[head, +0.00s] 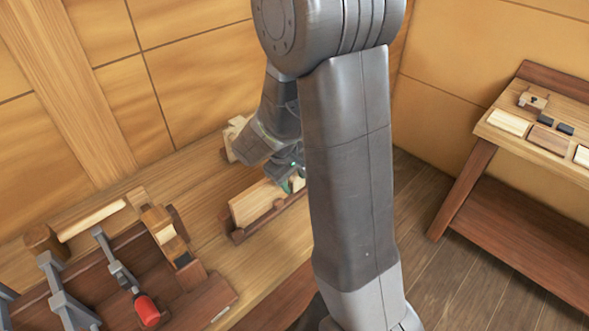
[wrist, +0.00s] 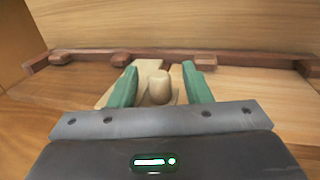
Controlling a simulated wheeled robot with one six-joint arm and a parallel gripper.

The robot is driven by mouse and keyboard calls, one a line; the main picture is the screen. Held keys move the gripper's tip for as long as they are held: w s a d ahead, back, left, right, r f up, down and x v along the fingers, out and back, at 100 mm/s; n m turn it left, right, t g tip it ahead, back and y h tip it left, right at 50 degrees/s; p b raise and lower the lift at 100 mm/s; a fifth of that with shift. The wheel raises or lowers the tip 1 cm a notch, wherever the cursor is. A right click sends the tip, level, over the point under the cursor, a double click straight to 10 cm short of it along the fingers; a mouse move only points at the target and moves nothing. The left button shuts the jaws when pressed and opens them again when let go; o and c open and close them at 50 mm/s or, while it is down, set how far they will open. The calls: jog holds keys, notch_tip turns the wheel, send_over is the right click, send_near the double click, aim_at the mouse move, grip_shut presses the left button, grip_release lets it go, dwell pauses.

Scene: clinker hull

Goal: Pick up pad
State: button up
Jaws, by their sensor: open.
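A pale piece with a rounded upright knob (wrist: 159,84) stands between my gripper's fingers in the wrist view; it may be the pad, but I cannot tell for sure. My gripper (wrist: 167,67) is open, one green finger on each side of the knob. I cannot tell whether either finger touches it. In the head view my gripper (head: 297,180) is low over the bench, at the right end of a light wood board (head: 258,203) edged by a dark wood rail (head: 240,236). My arm hides part of this area, and the knob does not show there.
A dark rack with grey clamps (head: 68,300) and a red handle (head: 147,310) stands at the front left of the bench. A pale block (head: 235,137) lies near the wall. A side table (head: 483,127) at right holds several small blocks. Dark rails (wrist: 90,55) run behind the knob.

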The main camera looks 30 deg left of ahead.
grip_shut()
dwell(0.4)
